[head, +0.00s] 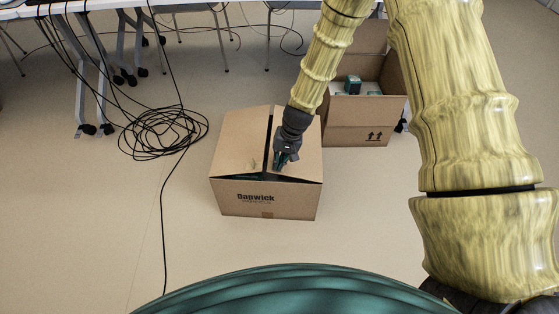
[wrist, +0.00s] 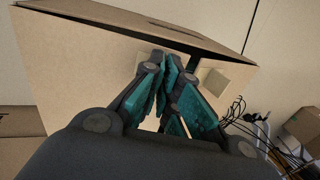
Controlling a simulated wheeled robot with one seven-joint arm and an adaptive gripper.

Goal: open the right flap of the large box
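The large box (head: 245,198), brown cardboard with printed lettering on its front, stands on the floor in the head view. Its left flap (head: 238,145) and right flap (head: 303,160) lie nearly flat over the top, with a dark gap between them and a thin dark gap along the front edge. My gripper (head: 281,163) points down at the right flap's inner edge, beside the gap. In the wrist view the teal fingers (wrist: 163,68) come together at their tips in front of a cardboard panel (wrist: 85,55). I see nothing held between them; contact with the flap is unclear.
A second cardboard box (head: 357,135), open on top with small items inside, stands behind to the right. A coiled black cable (head: 165,132) lies on the floor to the left. Desk legs with casters (head: 128,76) stand at the back left. The floor before the large box is clear.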

